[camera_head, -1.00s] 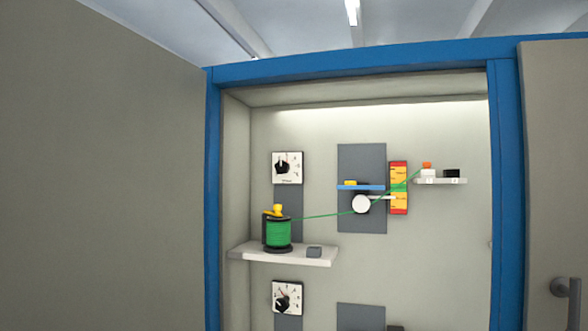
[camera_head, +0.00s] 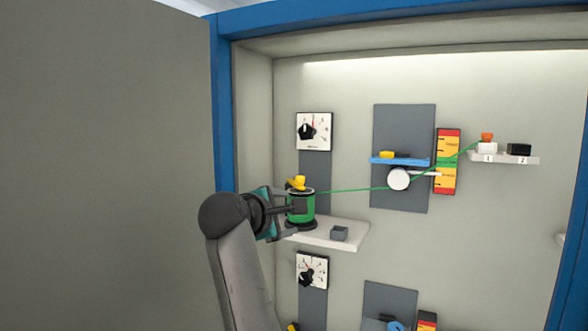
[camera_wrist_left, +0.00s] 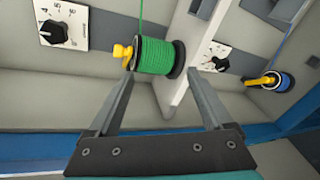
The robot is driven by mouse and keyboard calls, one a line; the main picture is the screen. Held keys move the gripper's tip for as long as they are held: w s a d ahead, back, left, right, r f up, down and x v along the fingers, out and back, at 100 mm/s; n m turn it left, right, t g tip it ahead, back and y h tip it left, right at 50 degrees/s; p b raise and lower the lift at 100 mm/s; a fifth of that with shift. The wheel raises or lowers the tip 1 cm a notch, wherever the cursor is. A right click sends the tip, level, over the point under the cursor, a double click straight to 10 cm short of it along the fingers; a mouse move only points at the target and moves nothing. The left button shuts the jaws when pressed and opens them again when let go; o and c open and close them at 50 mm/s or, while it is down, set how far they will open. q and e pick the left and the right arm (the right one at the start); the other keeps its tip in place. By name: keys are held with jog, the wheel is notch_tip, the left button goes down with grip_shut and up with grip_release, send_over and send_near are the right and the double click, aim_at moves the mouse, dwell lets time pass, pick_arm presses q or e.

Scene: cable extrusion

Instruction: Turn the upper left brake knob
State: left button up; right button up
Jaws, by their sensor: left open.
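The upper left brake knob (camera_head: 306,131) is a black pointer knob on a white square dial, above the green spool (camera_head: 301,207). In the left wrist view the same knob (camera_wrist_left: 54,33) sits at the upper left, clear of the fingers. My left gripper (camera_head: 289,220) is at the spool's height, below the knob and to its left. In the left wrist view my left gripper (camera_wrist_left: 162,85) is open with nothing held, and the spool shows just beyond and between its fingertips. I cannot tell whether a finger touches the spool. My right gripper is not in view.
A green cable runs right to a white wheel (camera_head: 399,179). A lower dial (camera_head: 312,270) sits below the shelf. The cabinet's blue frame (camera_head: 225,120) and open door bound the left side.

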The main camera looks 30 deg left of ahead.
aim_at(305, 132)
pick_arm(q)
notch_tip(305, 132, up, 15)
jog(key=s+a+n+t, duration=0.1)
jog(key=a+n+t, duration=0.15)
jog(key=n, duration=0.45)
jog(key=shift+t+h, duration=0.3)
jog(key=shift+t, duration=0.15)
jog(key=shift+w+a+r+p, duration=0.1)
jog(key=shift+w+p, duration=0.85)
jog(key=shift+w, duration=2.8)
jog(key=shift+w+a+r+p, duration=0.1)
jog(key=shift+w+p, duration=0.85)
jog(key=shift+w, duration=2.8)
grip_shut()
